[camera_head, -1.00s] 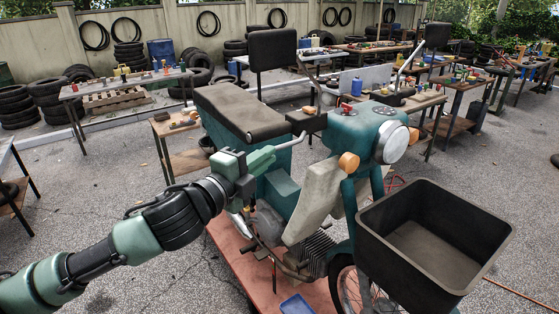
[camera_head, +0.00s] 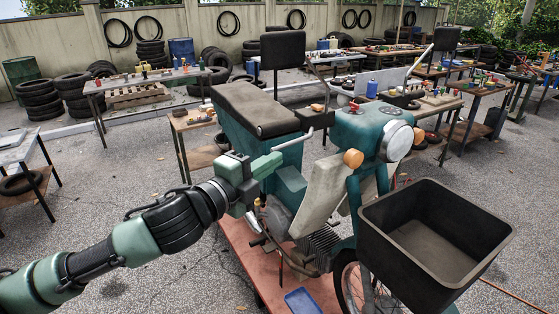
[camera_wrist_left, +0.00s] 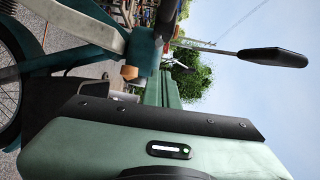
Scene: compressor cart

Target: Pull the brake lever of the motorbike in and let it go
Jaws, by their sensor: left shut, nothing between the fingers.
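The teal motorbike (camera_head: 287,185) stands with its dark seat on the left and its round headlight (camera_head: 397,141) on the right. A thin grey lever (camera_head: 292,145), which looks like the brake lever, sticks out beside the seat with its bent tip up to the right. My left gripper (camera_head: 270,165) is shut and empty, close to the lever's lower end. I cannot tell whether they touch. In the left wrist view the green fingers (camera_wrist_left: 165,90) lie together, with a mirror (camera_wrist_left: 272,57) on its stalk to the right. The right gripper is out of view.
A large dark box (camera_head: 437,238) sits at the bike's front right. A reddish platform (camera_head: 262,268) is under the bike. Workbenches with tools and stacked tyres (camera_head: 37,90) stand behind. Grey ground at the left is mostly clear.

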